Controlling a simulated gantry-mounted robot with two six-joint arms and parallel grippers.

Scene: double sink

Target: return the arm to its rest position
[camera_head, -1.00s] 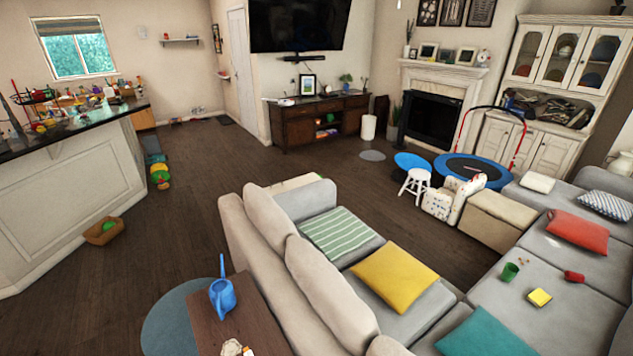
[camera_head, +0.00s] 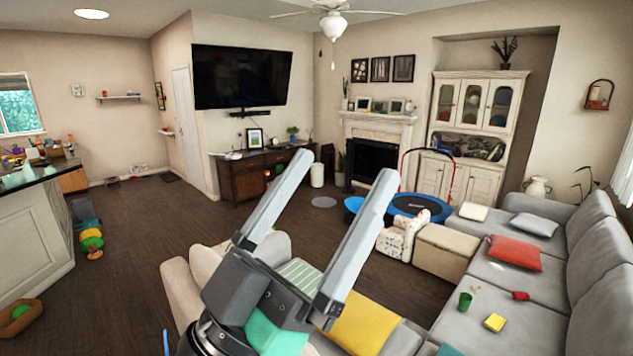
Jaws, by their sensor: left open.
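My left gripper (camera_head: 342,178) is raised in front of the camera at the lower middle. Its two long grey fingers stand well apart and point up and to the right. I see nothing between them but the room behind. It covers part of the beige sofa (camera_head: 183,290) and of the green striped cushion (camera_head: 297,272). My right gripper is not in the picture.
A yellow cushion (camera_head: 362,322) lies on the sofa beyond the gripper. The grey sofa section at right holds a red cushion (camera_head: 515,253), a green cup (camera_head: 464,302) and a yellow block (camera_head: 494,322). Wooden floor (camera_head: 125,262) is open at left.

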